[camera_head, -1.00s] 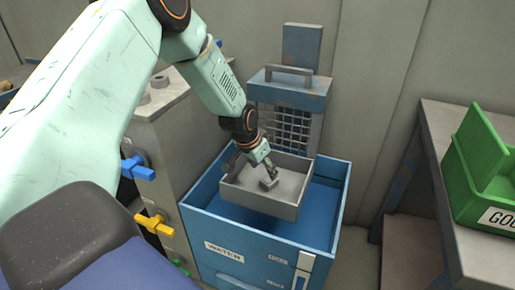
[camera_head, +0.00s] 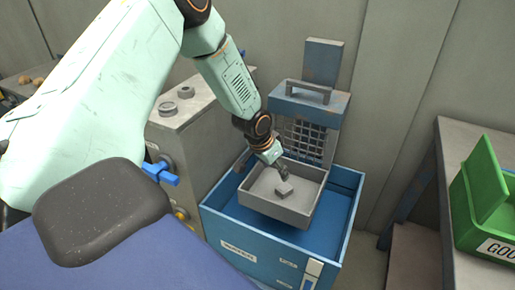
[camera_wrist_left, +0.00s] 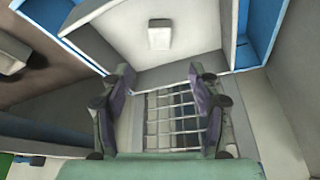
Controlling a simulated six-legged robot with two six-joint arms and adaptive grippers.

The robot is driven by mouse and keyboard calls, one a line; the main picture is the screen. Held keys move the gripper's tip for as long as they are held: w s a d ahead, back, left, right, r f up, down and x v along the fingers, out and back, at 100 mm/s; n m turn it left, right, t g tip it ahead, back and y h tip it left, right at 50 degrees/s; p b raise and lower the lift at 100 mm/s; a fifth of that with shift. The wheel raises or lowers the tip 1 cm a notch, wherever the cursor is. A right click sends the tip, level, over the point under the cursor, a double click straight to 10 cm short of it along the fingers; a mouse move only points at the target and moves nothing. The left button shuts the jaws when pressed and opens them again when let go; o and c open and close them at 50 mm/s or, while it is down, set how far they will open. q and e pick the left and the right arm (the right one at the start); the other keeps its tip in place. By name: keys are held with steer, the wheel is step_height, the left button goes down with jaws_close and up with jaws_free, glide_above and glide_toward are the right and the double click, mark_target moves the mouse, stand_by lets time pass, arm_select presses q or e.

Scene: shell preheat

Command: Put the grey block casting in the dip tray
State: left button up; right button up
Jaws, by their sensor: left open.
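The grey block casting (camera_head: 284,189) lies on the floor of the grey dip tray (camera_head: 275,209), which sits inside the blue water tank. In the wrist view the block (camera_wrist_left: 159,34) rests on the pale tray floor (camera_wrist_left: 120,40), clear of the tray walls. My left gripper (camera_head: 281,172) reaches down over the tray, just above and behind the block. In the wrist view its two fingers (camera_wrist_left: 161,75) are apart with nothing between them, and the block lies beyond their tips. My right gripper is not in view.
The blue tank (camera_head: 240,224) surrounds the tray. A grey cabinet with a blue valve handle (camera_head: 161,173) is at left. A green bin (camera_head: 485,210) sits on a bench at right.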

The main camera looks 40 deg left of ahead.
arm_select(q)
steer(key=shift+g+h, duration=0.4)
steer(key=s+d+f, duration=0.4)
steer(key=s+d, duration=0.1)
steer(key=shift+s+d+f, duration=0.35)
steer(key=s+d+f+n+g, duration=0.1)
steer(key=s+d+f, duration=0.15)
steer(key=s, duration=0.35)
steer(key=s+d+f+g, duration=0.1)
steer(key=s+d+f, duration=0.1)
steer(key=s+d, duration=0.25)
steer(key=s+d+n+g+y, duration=0.1)
steer(key=s, duration=1.8)
steer(key=shift+d+f+g, duration=0.15)
steer(key=shift+f+g, duration=0.15)
steer(key=shift+f, duration=0.15)
steer(key=shift+s, duration=0.1)
steer(key=shift+c, duration=0.3)
